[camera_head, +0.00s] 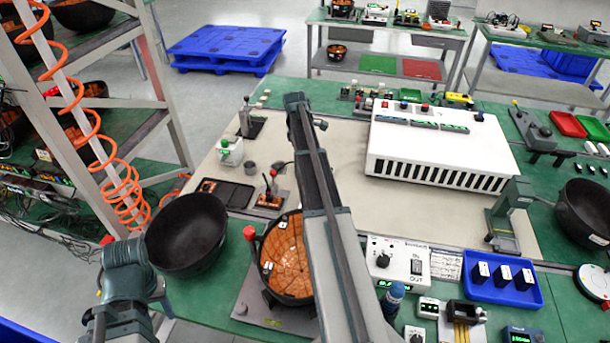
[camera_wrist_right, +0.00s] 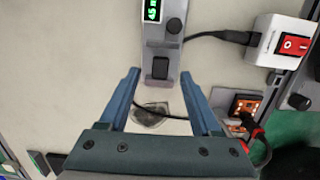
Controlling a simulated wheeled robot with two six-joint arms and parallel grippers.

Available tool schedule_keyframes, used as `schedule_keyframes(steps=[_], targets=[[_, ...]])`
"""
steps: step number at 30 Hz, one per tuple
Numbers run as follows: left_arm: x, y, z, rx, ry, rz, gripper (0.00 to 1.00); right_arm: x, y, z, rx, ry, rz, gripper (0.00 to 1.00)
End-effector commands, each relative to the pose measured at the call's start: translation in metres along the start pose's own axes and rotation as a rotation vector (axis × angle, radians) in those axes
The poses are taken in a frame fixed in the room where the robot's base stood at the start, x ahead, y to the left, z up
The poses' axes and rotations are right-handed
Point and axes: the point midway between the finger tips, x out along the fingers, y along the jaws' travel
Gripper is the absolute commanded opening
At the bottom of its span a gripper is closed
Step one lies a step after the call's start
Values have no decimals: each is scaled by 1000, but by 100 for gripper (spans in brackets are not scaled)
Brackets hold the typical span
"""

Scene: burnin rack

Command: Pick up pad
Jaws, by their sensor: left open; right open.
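A small dark grey, crumpled-looking pad (camera_wrist_right: 152,112) lies flat on the pale bench mat in the right wrist view. My right gripper (camera_wrist_right: 163,88) is open, with one blue finger on each side of the pad in the picture. Nothing is held; I cannot tell the height of the fingers above the mat. A thin black cable crosses near the pad. In the head view I cannot make out the pad, and my right arm covers part of the mat. My left gripper (camera_head: 128,262) is at the lower left beside a black bowl; its fingertips are hard to see.
A grey device with a green display (camera_wrist_right: 160,40) and a white switch box (camera_wrist_right: 283,42) stand near the pad. In the head view, a white slotted unit (camera_head: 440,140), black bowl (camera_head: 187,232), orange-lined bowl (camera_head: 288,258) and blue tray (camera_head: 502,283) crowd the bench.

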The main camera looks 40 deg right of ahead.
Motion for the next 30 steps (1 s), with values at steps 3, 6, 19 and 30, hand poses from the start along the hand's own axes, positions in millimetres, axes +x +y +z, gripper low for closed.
schedule_keyframes(steps=[3,6,19,30], targets=[[23,2,-1,0,0,0,50,23,-1,-2,0,0,0,65],[31,3,-2,0,0,0,50,31,-1,-2,-1,1,0,65],[31,3,-2,0,0,0,50,31,0,-1,-1,1,0,42],[31,3,-2,0,0,0,50,31,0,-1,-1,1,0,0]])
